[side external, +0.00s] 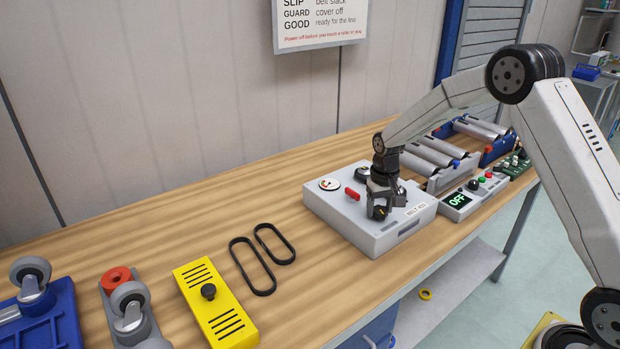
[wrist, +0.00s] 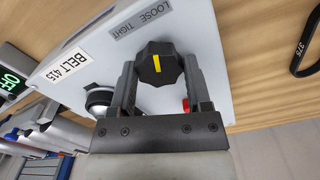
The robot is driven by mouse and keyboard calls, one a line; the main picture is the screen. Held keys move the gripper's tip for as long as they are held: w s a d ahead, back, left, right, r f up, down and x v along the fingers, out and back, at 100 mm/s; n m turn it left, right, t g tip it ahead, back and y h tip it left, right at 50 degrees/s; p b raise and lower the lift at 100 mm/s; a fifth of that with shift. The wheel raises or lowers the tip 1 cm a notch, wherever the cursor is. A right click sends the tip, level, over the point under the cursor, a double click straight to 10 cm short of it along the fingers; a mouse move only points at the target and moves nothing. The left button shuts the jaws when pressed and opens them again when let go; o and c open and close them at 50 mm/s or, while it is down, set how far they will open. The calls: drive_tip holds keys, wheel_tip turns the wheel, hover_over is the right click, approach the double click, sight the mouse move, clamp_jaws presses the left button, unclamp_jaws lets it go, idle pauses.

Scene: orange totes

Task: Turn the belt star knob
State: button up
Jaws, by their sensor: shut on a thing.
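The belt star knob (wrist: 160,66) is black with a yellow pointer mark, on the sloping top of a pale grey box (side external: 331,207). A "LOOSE TIGHT" label (wrist: 138,34) sits beside it in the wrist view. My gripper (wrist: 162,78) is shut on the knob, one finger on each side. In the side external view my gripper (side external: 379,209) points down onto the box and hides most of the knob. The box also carries a round white dial (side external: 330,184) and a red lever (side external: 352,193). The red part also shows behind a finger in the wrist view.
A yellow cover (side external: 214,300) with a black knob and two black belts (side external: 252,267) lie left of the box. A control box (side external: 461,200) reading "OFF" stands close on the right, with metal rollers (side external: 430,160) behind. Bare wooden bench lies between the belts and the grey box.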

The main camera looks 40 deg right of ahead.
sight(380, 210)
drive_tip(key=m, duration=0.4)
drive_tip(key=shift+m, duration=0.3)
drive_tip(key=m, duration=0.5)
idle(0.3)
drive_tip(key=o, duration=1.3)
drive_tip(key=shift+r, duration=0.15)
drive_tip(key=shift+r, duration=3.85)
